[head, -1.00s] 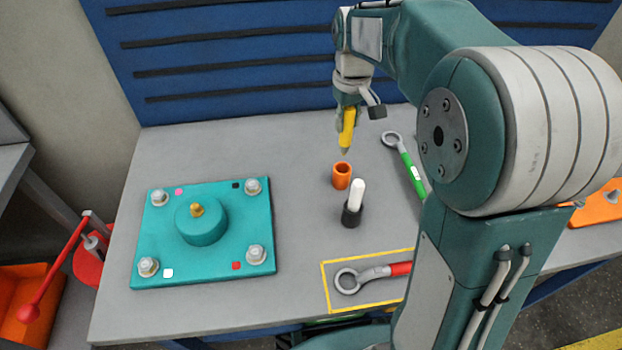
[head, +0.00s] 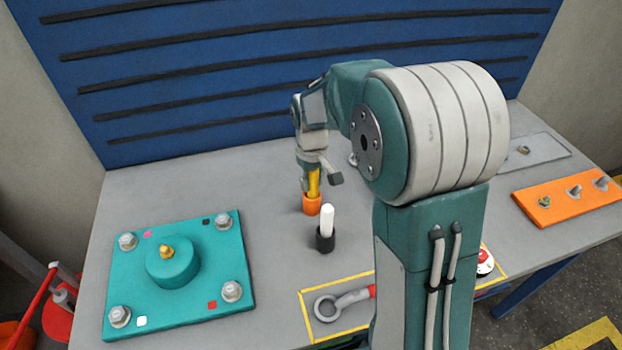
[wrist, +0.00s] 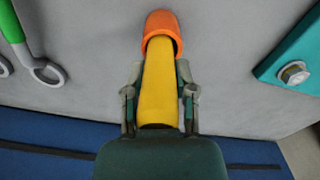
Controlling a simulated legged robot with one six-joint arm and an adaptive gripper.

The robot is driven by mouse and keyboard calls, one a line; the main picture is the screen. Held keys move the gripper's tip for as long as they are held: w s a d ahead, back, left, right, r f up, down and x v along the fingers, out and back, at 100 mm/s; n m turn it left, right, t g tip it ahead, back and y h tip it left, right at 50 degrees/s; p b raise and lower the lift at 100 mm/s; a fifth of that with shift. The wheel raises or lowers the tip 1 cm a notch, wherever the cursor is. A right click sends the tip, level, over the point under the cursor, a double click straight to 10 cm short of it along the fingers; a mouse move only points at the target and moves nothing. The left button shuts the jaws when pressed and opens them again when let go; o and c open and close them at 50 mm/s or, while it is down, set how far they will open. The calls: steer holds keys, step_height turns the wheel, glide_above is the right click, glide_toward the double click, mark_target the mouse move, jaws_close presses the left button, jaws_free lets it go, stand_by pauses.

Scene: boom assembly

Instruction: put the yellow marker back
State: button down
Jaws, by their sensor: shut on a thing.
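The yellow marker (head: 314,183) is upright in my gripper (head: 313,172), with its lower end at the orange cup-shaped holder (head: 312,205). In the wrist view the marker (wrist: 158,88) runs between the two fingers of my gripper (wrist: 159,95), which are shut on it. Its far end is inside the mouth of the orange holder (wrist: 161,20). How deep the tip sits is hidden by the holder's wall.
A black holder (head: 325,240) with a white marker (head: 327,219) stands just in front. A teal plate with bolts (head: 200,290) lies at left. A wrench (head: 340,301) lies in a yellow outline. An orange plate (head: 540,210) is at far right. A blue slatted panel (head: 200,70) stands behind.

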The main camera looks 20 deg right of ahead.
steer(key=shift+d, duration=0.15)
steer(key=shift+a+f, duration=0.35)
steer(key=shift+f, duration=0.1)
steer(key=shift+c, duration=2.1)
jaws_free()
steer(key=shift+d, duration=0.2)
steer(key=shift+r, duration=0.15)
